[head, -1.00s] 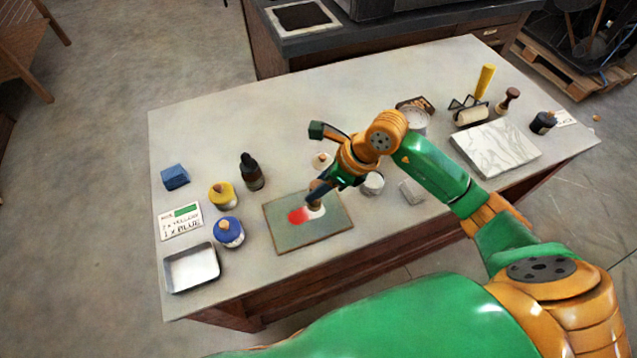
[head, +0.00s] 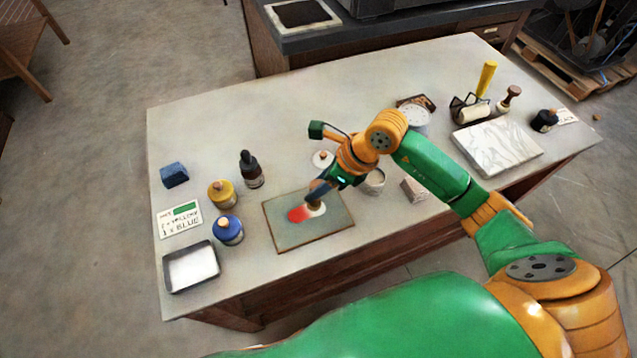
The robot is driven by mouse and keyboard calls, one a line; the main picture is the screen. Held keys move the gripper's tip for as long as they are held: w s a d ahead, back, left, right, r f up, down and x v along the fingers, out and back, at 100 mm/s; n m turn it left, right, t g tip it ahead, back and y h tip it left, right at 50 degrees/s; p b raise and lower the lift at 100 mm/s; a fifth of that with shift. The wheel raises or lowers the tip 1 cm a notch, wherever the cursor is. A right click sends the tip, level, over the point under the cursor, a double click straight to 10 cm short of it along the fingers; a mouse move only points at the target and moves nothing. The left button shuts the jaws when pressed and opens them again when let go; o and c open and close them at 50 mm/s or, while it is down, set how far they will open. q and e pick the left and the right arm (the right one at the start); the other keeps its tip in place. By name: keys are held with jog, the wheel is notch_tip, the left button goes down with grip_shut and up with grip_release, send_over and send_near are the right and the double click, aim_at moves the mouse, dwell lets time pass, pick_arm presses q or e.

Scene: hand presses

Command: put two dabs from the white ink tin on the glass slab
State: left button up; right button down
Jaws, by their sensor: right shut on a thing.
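The glass slab (head: 285,238) lies flat near the table's front edge, grey-green with a thin brown border. A red patch (head: 298,215) and a white patch (head: 316,210) lie side by side on it. My right gripper (head: 320,190) is over the slab's back right part, shut on a small brown-handled tool that it mostly hides. The tool's lower end is at the white patch; I cannot tell whether it touches the slab. A pale open tin (head: 375,186), seemingly the white ink tin, stands right of the gripper, partly hidden by it. My left gripper is not in view.
A pale knobbed lid or tin (head: 323,158) is behind the gripper. A yellow tin (head: 222,196), a blue tin (head: 228,232), a dark bottle (head: 251,170) and a metal tray (head: 191,268) stand left. A marble slab (head: 497,146) and roller (head: 474,112) lie right. The back left is clear.

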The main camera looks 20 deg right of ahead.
jog(key=shift+s+f+b, duration=0.1)
jog(key=shift+f+b, duration=0.15)
jog(key=shift+b, duration=0.05)
dwell(1.1)
jog(key=shift+r, duration=0.1)
notch_tip(320, 180, up, 7)
jog(key=p, duration=0.5)
dwell(0.8)
